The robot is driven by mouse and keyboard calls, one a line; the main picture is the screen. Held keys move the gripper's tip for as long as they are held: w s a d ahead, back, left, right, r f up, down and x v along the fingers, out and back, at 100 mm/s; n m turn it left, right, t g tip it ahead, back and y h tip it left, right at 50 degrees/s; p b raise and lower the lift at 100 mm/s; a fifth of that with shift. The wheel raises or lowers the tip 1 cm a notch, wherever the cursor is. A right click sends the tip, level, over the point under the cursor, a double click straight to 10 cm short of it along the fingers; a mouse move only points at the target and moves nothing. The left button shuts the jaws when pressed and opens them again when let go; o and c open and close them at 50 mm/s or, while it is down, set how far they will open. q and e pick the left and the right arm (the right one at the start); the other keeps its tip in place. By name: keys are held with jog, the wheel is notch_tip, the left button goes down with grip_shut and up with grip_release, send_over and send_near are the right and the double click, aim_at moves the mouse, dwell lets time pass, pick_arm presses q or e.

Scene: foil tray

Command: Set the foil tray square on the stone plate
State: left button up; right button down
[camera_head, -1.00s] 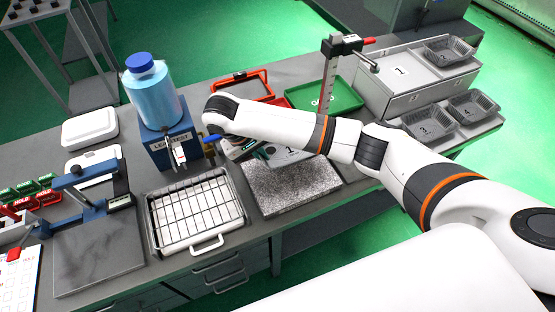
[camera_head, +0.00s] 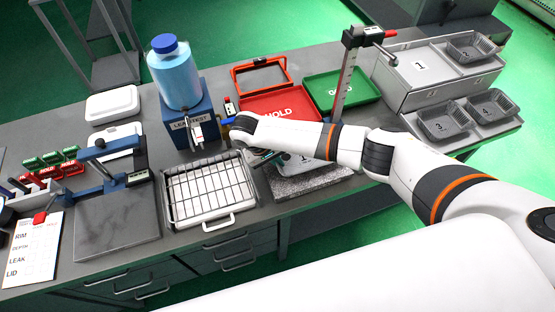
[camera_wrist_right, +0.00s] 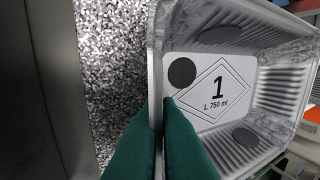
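The foil tray (camera_head: 318,174), a grey ribbed tray with a label marked 1, is over the speckled stone plate (camera_head: 290,188) in the head view, partly hidden behind my right forearm. In the right wrist view, the green fingers of my right gripper (camera_wrist_right: 165,125) are shut on one wall of the foil tray (camera_wrist_right: 285,95). The speckled plate (camera_wrist_right: 112,85) lies beside and below that wall. I cannot tell whether the tray touches the plate or how square it sits. My left gripper is not in view.
A wire rack in a white tray (camera_head: 178,220) stands left of the plate. Behind are the red HOLD tray (camera_head: 256,103), a green tray (camera_head: 318,85) and a gauge column (camera_head: 343,88). The blue leak-test stand (camera_head: 163,135) is behind the rack. Numbered trays (camera_head: 440,125) stand at right.

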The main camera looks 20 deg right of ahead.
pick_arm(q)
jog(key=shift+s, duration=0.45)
pick_arm(e)
jog(key=c, duration=1.6)
grip_release()
jog(key=shift+c, duration=0.2)
